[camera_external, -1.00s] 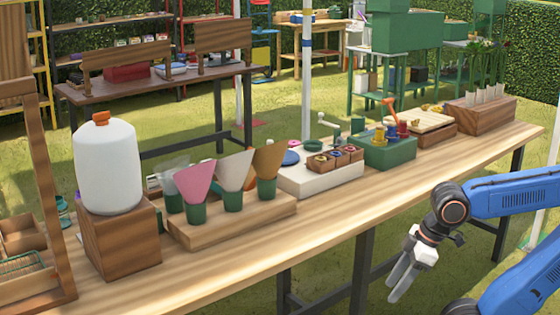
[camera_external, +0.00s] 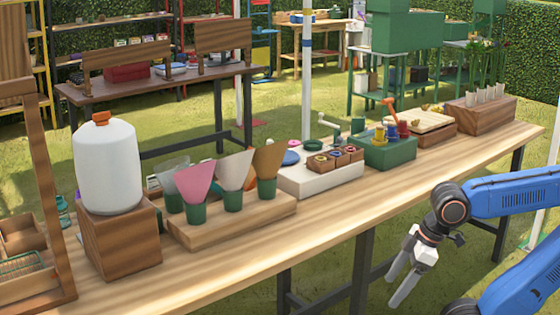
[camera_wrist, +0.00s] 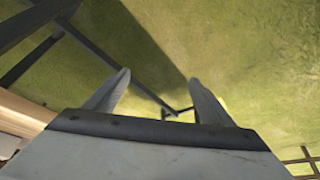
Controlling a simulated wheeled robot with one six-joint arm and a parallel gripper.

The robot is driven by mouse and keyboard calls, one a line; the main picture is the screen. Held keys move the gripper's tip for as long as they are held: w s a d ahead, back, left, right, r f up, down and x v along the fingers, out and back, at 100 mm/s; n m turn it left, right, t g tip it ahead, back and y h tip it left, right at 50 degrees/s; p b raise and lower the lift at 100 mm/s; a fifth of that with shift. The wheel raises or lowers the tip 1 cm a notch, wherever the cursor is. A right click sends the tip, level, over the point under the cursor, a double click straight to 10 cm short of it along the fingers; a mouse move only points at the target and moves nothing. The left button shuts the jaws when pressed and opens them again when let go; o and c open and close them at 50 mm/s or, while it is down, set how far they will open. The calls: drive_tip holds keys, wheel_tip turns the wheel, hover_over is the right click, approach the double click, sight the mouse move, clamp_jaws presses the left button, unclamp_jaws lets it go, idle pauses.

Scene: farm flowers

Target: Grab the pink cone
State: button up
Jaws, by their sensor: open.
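The pink cone (camera_external: 194,183) stands upright, wide end up, in a green cup (camera_external: 196,213) on a wooden stand on the long table. A grey cone (camera_external: 172,170) is to its left; a white cone (camera_external: 234,170) and a brown cone (camera_external: 268,159) are to its right. My gripper (camera_external: 396,292) hangs in front of the table's front edge, right of the cones and well apart from them, pointing down. In the wrist view my gripper (camera_wrist: 158,88) has its fingers spread with nothing between them, over grass.
A white jug (camera_external: 108,170) on a wooden block (camera_external: 120,240) stands left of the cones. A white box with small trays (camera_external: 322,183) and a green box (camera_external: 388,154) stand to their right. The table's front strip (camera_external: 310,235) is clear.

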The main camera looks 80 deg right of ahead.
wheel_tip(320, 180, up, 26)
drive_tip(key=w+d+r+n+g, duration=0.1)
drive_tip(key=w+r+n, duration=0.25)
drive_tip(key=w, duration=0.55)
drive_tip(key=w+d+r+n+g, duration=0.1)
drive_tip(key=w+r+n, duration=0.3)
drive_tip(key=w, duration=0.5)
drive_tip(key=n+g, duration=0.3)
drive_tip(key=n, duration=0.8)
hover_over(195, 204)
drive_tip(key=d, duration=0.3)
wheel_tip(195, 204, down, 7)
drive_tip(key=shift+m, duration=0.25)
drive_tip(key=shift+w+a+f, duration=0.1)
drive_tip(key=shift+f, duration=2)
drive_tip(key=shift+w+a+f, duration=0.1)
drive_tip(key=shift+f, duration=2)
drive_tip(key=shift+w+a+f, duration=0.1)
drive_tip(key=shift+f, duration=2)
drive_tip(key=c, duration=0.7)
